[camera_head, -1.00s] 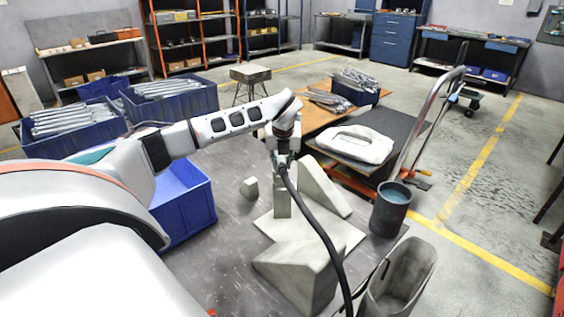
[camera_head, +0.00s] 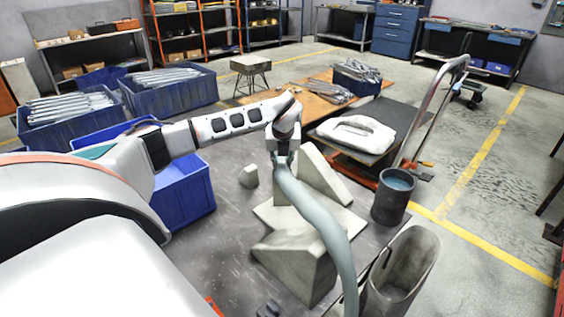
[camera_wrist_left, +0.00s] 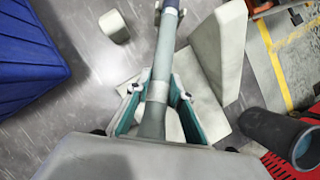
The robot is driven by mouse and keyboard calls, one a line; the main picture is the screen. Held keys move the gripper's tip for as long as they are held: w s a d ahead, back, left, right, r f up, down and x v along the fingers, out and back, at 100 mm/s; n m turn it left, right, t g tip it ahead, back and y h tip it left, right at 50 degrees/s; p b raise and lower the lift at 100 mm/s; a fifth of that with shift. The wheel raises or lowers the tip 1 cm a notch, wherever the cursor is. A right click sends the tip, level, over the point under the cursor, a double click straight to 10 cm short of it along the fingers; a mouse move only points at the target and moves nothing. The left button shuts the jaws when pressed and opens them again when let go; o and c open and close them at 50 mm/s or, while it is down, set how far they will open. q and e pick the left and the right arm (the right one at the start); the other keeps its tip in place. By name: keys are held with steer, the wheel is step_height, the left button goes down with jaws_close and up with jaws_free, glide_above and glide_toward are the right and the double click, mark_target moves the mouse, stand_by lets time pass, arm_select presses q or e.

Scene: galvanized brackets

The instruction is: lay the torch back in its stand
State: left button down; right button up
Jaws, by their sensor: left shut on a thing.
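My left gripper (camera_head: 281,160) is shut on the torch, above the pale grey stand (camera_head: 318,228). In the left wrist view the teal fingers of the left gripper (camera_wrist_left: 158,95) lie either side of the grey-blue torch (camera_wrist_left: 165,50). From the gripper, a thick grey-blue length (camera_head: 325,225) curves down to the bottom edge of the head view. The stand has a flat plate with sloped blocks; one wedge of the stand (camera_wrist_left: 222,50) also shows in the wrist view. Whether the torch touches the stand cannot be told. My right gripper is not in view.
A small pale block (camera_head: 248,176) and a blue bin (camera_head: 185,195) are left of the stand. A dark cup (camera_head: 392,197) and a grey open holder (camera_head: 400,275) stand to its right.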

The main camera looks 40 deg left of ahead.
arm_select(q)
steer(key=shift+f, duration=0.2)
stand_by(0.4)
steer(key=c, duration=1.7)
jaws_free()
steer(key=v, duration=1.1)
steer(key=shift+s+d+r, duration=0.15)
steer(key=shift+s+r, duration=0.05)
steer(key=shift+r, duration=0.25)
